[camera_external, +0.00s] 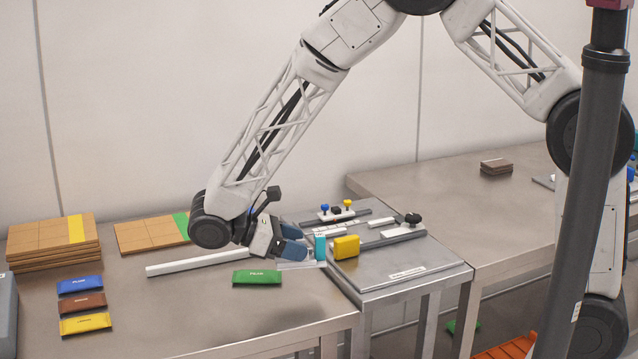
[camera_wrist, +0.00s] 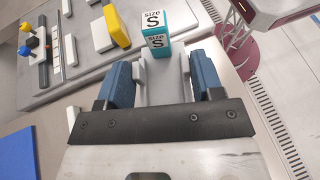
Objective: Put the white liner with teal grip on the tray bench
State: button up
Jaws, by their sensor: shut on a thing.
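The white liner with teal grip shows in the external view as a teal block (camera_external: 319,247) with a pale flat strip (camera_external: 296,265) beside it. In the wrist view its teal grip, marked "size S" (camera_wrist: 155,40), is just beyond the fingers, and the pale liner part (camera_wrist: 162,78) runs between them. My gripper (camera_external: 292,247) has blue fingers and is shut on the liner, low over the left bench near the raised fixture plate. The fingers also show in the wrist view (camera_wrist: 163,78). I cannot tell which surface is the tray bench; no readable label names it.
The raised fixture plate (camera_external: 385,287) carries a yellow block (camera_external: 346,247), knobs and rails. A green packet (camera_external: 257,277) and a long white bar (camera_external: 190,264) lie on the left bench (camera_external: 200,310). The right bench (camera_external: 440,190) is mostly clear, with a brown stack (camera_external: 496,166).

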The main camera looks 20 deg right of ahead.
jog(key=s+a+n+t+y, duration=0.1)
jog(key=a+n+t, duration=0.3)
jog(key=s+a+f+n+t+y, duration=0.1)
jog(key=s+a+n+t, duration=0.1)
jog(key=a+n+t, duration=0.2)
jog(key=s+a+n+t+y, duration=0.1)
jog(key=s+a+n+t, duration=0.1)
jog(key=a+n+t, duration=0.2)
jog(key=shift+s+a+f+t+y, duration=0.1)
jog(key=shift+a+f+t+y, duration=0.3)
jog(key=shift+a+t, duration=0.25)
jog(key=w+a, duration=0.3)
jog(key=a, duration=0.1)
jog(key=w+a+f, duration=0.1)
jog(key=w+a, duration=0.2)
jog(key=w, duration=0.1)
jog(key=w+a, duration=0.4)
jog(key=shift+a+f, duration=0.25)
jog(key=shift+a, duration=0.1)
jog(key=shift+f, duration=1.75)
jog(key=shift+f, duration=0.1)
